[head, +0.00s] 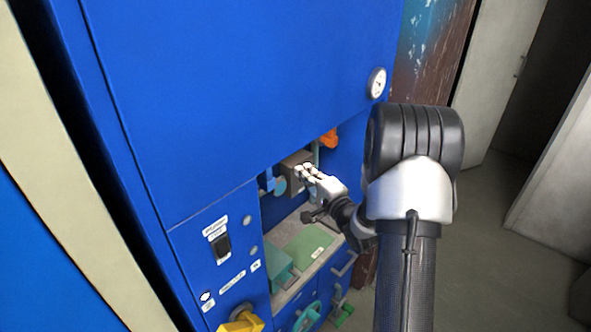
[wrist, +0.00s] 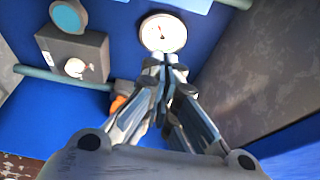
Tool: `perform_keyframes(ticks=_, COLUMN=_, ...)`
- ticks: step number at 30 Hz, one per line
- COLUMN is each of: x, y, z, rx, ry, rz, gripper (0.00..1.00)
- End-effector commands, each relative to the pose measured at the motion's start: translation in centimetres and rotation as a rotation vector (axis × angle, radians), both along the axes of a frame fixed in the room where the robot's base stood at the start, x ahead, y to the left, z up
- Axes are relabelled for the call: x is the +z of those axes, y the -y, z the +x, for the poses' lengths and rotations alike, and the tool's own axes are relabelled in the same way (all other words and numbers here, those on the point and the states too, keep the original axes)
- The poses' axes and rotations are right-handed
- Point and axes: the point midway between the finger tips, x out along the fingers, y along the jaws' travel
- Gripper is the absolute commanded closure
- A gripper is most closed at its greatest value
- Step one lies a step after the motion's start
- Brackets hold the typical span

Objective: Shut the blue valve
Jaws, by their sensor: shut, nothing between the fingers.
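A light blue round knob (head: 281,186), which may be the blue valve, sits beside a grey-brown box (head: 297,168) in the recess of the blue cabinet. A similar blue disc (wrist: 68,15) shows on the grey box (wrist: 74,55) at the upper left of the wrist view. Whether the valve is open or shut I cannot tell. My gripper (head: 304,170) is in front of the recess, just right of the knob in the head view. In the wrist view my gripper (wrist: 165,62) has its fingers together and empty, apart from the disc.
A white gauge (wrist: 163,33) lies beyond the fingertips, with a grey pipe (wrist: 60,80) beside the box. An orange part (head: 328,138) is at the recess's upper right.

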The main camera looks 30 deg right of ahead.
Motion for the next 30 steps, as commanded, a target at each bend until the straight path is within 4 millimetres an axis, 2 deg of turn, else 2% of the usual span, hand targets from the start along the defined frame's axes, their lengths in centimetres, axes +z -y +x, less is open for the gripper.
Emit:
perform_keyframes(ticks=9, x=-0.1, y=-0.3, z=6.3, rx=0.003, ry=0.002, rz=-0.002, gripper=1.00)
perform_keyframes(ticks=14, x=-0.1, y=-0.3, z=9.1, rx=0.003, ry=0.002, rz=-0.001, gripper=1.00)
perform_keyframes(ticks=21, x=0.0, y=-3.2, z=7.7, rx=0.002, ry=0.000, rz=0.001, gripper=1.00)
perform_keyframes(ticks=30, x=0.0, y=-3.9, z=7.4, rx=0.000, ry=0.001, rz=-0.001, gripper=1.00)
